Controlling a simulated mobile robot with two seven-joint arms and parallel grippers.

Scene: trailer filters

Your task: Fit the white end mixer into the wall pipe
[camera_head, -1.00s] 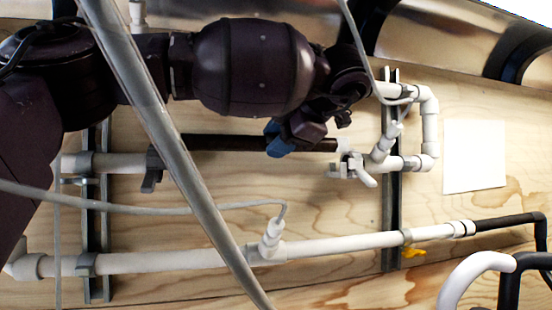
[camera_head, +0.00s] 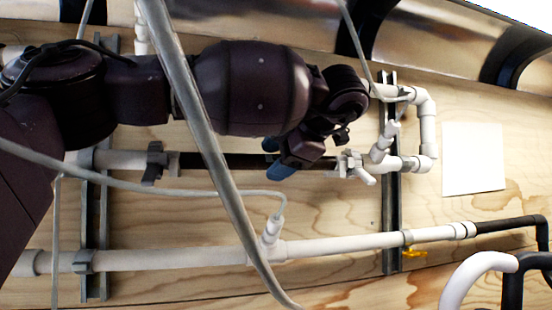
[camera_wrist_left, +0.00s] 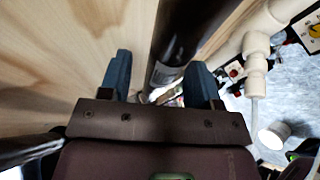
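The dark tube (camera_head: 225,161) lies in line between the white wall pipe (camera_head: 125,160) on the left and a white fitting (camera_head: 355,167) on the right. White parts crowd the tube's right end; I cannot tell the end mixer from the fitting, nor how deep anything sits. My left gripper (camera_head: 277,158) is at the tube's right half. In the left wrist view my gripper (camera_wrist_left: 160,80) has its blue fingers apart on either side of the tube (camera_wrist_left: 176,42), with a gap beside the left finger. My right gripper is not in view.
A lower white pipe (camera_head: 340,245) runs along the wooden wall with a yellow handle (camera_head: 413,253). A vertical metal rail (camera_head: 391,210) backs the pipes. Grey hoses (camera_head: 215,150) cross in front of my arm. A white sheet (camera_head: 474,158) is on the wall.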

